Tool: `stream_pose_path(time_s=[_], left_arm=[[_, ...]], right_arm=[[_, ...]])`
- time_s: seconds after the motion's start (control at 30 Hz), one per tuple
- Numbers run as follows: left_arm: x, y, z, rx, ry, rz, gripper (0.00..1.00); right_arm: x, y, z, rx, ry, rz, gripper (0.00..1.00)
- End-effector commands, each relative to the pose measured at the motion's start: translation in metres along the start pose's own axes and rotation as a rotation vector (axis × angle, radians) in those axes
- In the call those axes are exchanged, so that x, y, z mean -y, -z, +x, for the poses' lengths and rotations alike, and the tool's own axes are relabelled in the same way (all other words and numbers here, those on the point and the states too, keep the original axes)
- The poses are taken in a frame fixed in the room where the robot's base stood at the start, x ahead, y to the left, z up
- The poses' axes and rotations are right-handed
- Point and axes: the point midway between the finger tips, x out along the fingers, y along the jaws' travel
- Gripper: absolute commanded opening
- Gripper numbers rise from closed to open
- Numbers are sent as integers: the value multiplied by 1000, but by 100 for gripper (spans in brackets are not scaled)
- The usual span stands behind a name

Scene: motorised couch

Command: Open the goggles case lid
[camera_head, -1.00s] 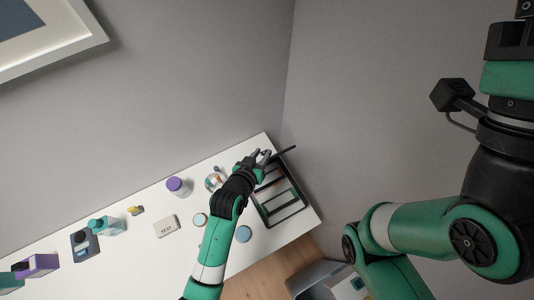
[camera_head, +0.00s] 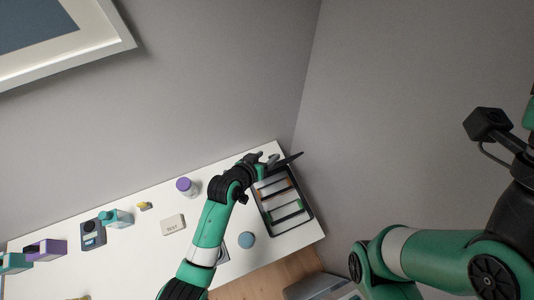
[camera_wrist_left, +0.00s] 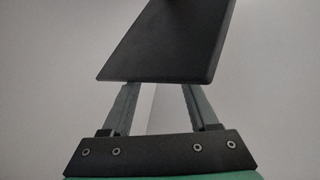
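The black goggles case (camera_head: 309,218) sits at the right end of the white table, with its compartmented inside in view. A dark flat panel, seemingly its lid (camera_head: 287,160), stands tilted up at the case's far end. In the left wrist view the dark panel (camera_wrist_left: 170,45) fills the upper middle and covers the finger ends. My left gripper (camera_head: 262,163) is at the far end of the case, beside the panel. Its two fingers (camera_wrist_left: 158,100) are spread apart; I cannot tell whether they touch the panel. My right arm shows at the right, but its gripper is out of view.
Grey walls stand close behind and right of the case.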

Motion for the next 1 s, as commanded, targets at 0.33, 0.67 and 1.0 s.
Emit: stream_pose_path(time_s=[0.33,0.67,1.0], left_arm=[[-1,2,-2,-6,-2,0,62],[-4,10,-56,-5,-1,-1,62],[-1,4,-112,-2,0,0,62]], right_arm=[[0,0,1,0,0,0,50],[0,28,31,0,0,0,50],[0,64,70,0,0,0,50]])
